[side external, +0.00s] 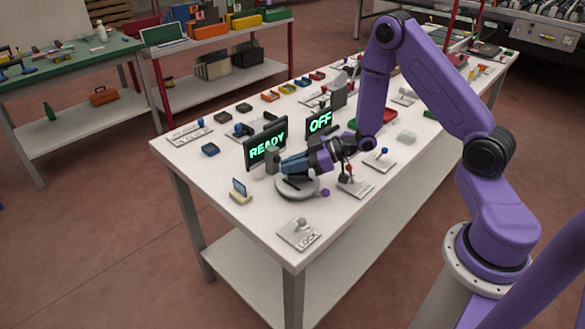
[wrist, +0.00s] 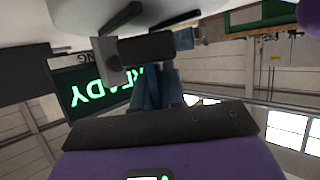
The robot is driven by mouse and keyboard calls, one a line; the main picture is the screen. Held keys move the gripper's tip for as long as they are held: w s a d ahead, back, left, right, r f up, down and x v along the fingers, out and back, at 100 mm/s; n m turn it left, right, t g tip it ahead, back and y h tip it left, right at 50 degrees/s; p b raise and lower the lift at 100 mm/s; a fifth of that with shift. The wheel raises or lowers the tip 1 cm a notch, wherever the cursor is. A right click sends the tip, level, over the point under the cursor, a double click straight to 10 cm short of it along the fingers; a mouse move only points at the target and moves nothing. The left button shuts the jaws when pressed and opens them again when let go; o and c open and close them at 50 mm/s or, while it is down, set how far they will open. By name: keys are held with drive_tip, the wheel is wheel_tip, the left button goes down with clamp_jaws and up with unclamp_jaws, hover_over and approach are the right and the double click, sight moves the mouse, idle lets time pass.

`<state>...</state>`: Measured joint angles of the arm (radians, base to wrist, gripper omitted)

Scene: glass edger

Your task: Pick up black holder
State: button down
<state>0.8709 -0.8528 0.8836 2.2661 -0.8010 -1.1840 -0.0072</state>
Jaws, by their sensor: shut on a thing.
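My gripper (side external: 284,166) reaches low over the white table, tilted sideways, with its blue fingers in front of the READY display. Its fingers also show in the wrist view (wrist: 157,88). They are closed on a dark block, which I take to be the black holder (wrist: 145,48); a grey plate sits at its left end in that view. In the side view the holder (side external: 272,158) is a small dark grey upright piece at the fingertips. The fingers hide part of it, and I cannot tell whether it touches the table.
A round grey base (side external: 297,190) lies under my gripper. The READY display (side external: 266,142) and OFF display (side external: 319,122) stand close behind. A small screen on a stand (side external: 240,192), a LOCK plate (side external: 299,234) and a lever plate (side external: 355,187) are nearby. The front left table edge is mostly clear.

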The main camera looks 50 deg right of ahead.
wheel_tip(320, 180, up, 9)
drive_tip(key=shift+f, duration=0.1)
drive_tip(key=shift+w+d+f+m+t+h, duration=0.15)
drive_tip(key=shift+f+m+t+h, duration=0.45)
drive_tip(key=shift+m+h, duration=1.15)
drive_tip(key=shift+d+f+m+t+h, duration=0.3)
drive_tip(key=shift+f+m+t+h, duration=0.25)
drive_tip(key=shift+m+h, duration=1.2)
drive_tip(key=shift+w+d+f+m+t+h, duration=0.15)
drive_tip(key=shift+f+m+t+h, duration=0.45)
drive_tip(key=shift+m+h, duration=1.1)
drive_tip(key=shift+f, duration=3.15)
drive_tip(key=c, duration=1.1)
unclamp_jaws()
drive_tip(key=shift+s, duration=0.1)
